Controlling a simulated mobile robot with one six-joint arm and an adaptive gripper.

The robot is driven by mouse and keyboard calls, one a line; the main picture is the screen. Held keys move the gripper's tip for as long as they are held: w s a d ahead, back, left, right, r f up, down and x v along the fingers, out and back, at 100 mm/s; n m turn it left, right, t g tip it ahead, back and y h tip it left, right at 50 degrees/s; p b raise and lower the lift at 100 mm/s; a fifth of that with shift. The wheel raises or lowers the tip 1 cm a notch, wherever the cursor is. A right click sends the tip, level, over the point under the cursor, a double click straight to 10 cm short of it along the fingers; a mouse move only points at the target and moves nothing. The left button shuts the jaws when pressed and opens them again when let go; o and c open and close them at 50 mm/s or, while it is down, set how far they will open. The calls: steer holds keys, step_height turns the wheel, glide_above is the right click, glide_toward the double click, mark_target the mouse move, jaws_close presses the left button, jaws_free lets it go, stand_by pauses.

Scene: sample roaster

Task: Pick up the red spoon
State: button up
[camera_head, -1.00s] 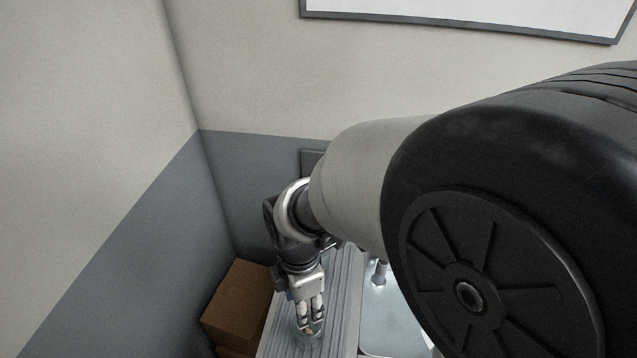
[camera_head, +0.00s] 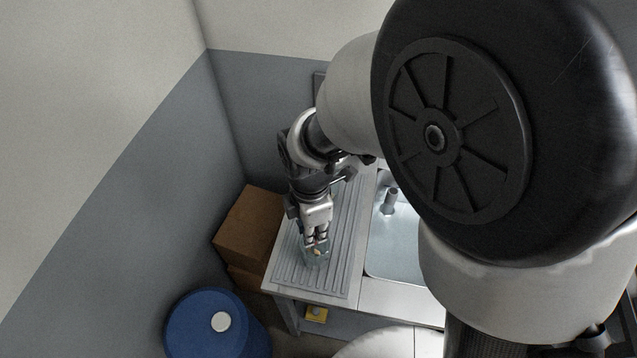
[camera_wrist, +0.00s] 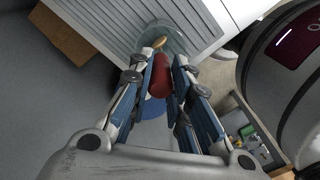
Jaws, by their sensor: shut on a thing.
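A red rounded piece, apparently the red spoon's handle (camera_wrist: 161,80), shows between my fingers in the wrist view; the rest of the spoon is hidden or cannot be made out. My gripper (camera_wrist: 162,62) is shut on it. In the head view my gripper (camera_head: 316,243) points down over the ribbed drainboard, at a clear glass (camera_head: 317,260). The glass (camera_wrist: 181,42) also shows just beyond my fingertips in the wrist view. A tan piece (camera_wrist: 159,42) shows at the glass; I cannot tell what it belongs to.
The ribbed drainboard (camera_head: 340,270) lies left of a metal sink (camera_head: 395,245) with a tap (camera_head: 390,200). Brown boxes (camera_head: 248,225) stand against the wall at left. A blue drum (camera_head: 205,325) stands on the floor, and a yellow item (camera_head: 316,313) sits below the counter.

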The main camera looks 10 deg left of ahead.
jaws_close()
steer(key=shift+r, duration=0.1)
step_height(320, 180, up, 20)
steer(key=p, duration=0.5)
steer(key=shift+p, duration=0.3)
